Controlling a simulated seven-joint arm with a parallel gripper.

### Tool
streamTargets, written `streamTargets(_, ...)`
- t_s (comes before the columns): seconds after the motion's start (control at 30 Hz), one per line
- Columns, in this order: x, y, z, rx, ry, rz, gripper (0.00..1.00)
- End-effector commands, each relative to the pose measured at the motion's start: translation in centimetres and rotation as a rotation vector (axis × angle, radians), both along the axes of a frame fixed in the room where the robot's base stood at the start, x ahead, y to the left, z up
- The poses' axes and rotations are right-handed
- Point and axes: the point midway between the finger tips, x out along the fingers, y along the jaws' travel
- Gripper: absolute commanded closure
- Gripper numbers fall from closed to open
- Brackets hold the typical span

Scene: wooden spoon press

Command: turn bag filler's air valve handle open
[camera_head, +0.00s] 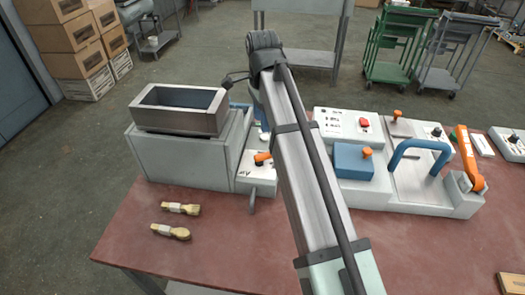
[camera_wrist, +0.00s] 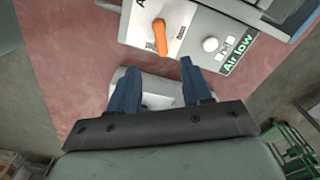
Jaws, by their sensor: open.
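The bag filler (camera_head: 185,155) is a grey box with an open metal hopper on top, at the left of the table. Its orange air valve handle (camera_head: 263,157) sits on the small pale panel at its right side. In the wrist view the orange handle (camera_wrist: 160,37) stands nearly upright in the picture, with partly readable lettering beside it. My gripper (camera_wrist: 158,66) is open, its two blue fingers spread below the handle in the picture. Nothing is gripped, and I see no contact with the handle. My arm hides most of the gripper in the head view.
A panel marked "Air low" with a round white lamp (camera_wrist: 210,44) is right of the handle. Two spoon-like wooden pieces (camera_head: 181,208) lie on the red table (camera_head: 200,255). A machine with a blue bar handle (camera_head: 420,148) stands to the right. The front left table is mostly clear.

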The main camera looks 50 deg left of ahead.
Motion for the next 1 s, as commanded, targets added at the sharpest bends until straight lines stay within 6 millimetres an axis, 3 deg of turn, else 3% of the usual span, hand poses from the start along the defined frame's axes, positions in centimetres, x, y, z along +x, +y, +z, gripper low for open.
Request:
streamTargets(0.6, -0.1, -0.1, -10.0, 0.001, 0.003, 0.002, 0.51)
streamTargets(0.8, 0.0, 0.0, -12.2, 0.002, 0.003, 0.002, 0.51)
streamTargets(1.0, 0.0, 0.0, -13.1, 0.003, 0.002, 0.002, 0.51)
